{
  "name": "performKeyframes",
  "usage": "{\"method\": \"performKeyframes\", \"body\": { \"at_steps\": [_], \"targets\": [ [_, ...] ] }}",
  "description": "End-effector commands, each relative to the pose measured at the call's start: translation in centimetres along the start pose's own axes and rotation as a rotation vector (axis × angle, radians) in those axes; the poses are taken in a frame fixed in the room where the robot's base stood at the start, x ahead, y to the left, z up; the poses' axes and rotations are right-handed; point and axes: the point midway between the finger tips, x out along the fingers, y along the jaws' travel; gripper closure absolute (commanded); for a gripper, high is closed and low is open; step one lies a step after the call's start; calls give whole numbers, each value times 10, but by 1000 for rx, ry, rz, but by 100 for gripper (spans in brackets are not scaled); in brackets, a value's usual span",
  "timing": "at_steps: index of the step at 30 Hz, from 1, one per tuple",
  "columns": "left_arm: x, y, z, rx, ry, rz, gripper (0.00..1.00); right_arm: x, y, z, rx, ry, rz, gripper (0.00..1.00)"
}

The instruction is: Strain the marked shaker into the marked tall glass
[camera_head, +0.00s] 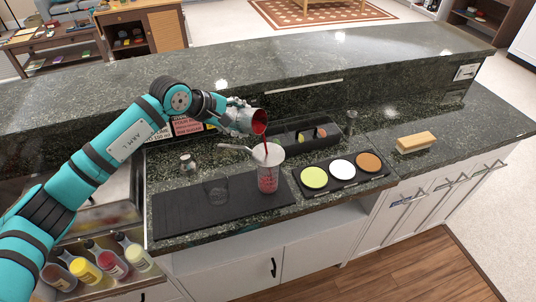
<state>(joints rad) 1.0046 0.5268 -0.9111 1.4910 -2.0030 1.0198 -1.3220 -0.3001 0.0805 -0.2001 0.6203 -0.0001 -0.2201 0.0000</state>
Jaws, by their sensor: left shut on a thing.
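My left gripper (236,104) is shut on the metal shaker (241,120) and holds it tipped to the right above the tall glass. The shaker's mouth shows dark red, and a thin red stream falls from it. The tall glass (268,179) stands upright on the right part of the black bar mat (180,212) and holds pink-red contents. A pale strainer (268,153) appears to sit at the glass's top, its handle pointing left. I cannot make out a mark on the shaker or the glass. My right gripper is not in view.
An empty clear glass (216,192) stands left on the mat. A rimming tray (340,185) with green, white and brown discs lies right of the tall glass. Behind is a black garnish caddy (300,132). A wooden-backed brush (416,142) lies right. Bottles (85,268) stand lower left.

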Motion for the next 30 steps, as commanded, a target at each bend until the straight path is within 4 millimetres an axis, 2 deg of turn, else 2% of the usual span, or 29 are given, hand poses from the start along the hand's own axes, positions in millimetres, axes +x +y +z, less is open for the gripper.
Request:
{"method": "performKeyframes", "body": {
  "at_steps": [30],
  "targets": [
    [3,-2,6,70,66,0,91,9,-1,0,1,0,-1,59]
  ]
}}
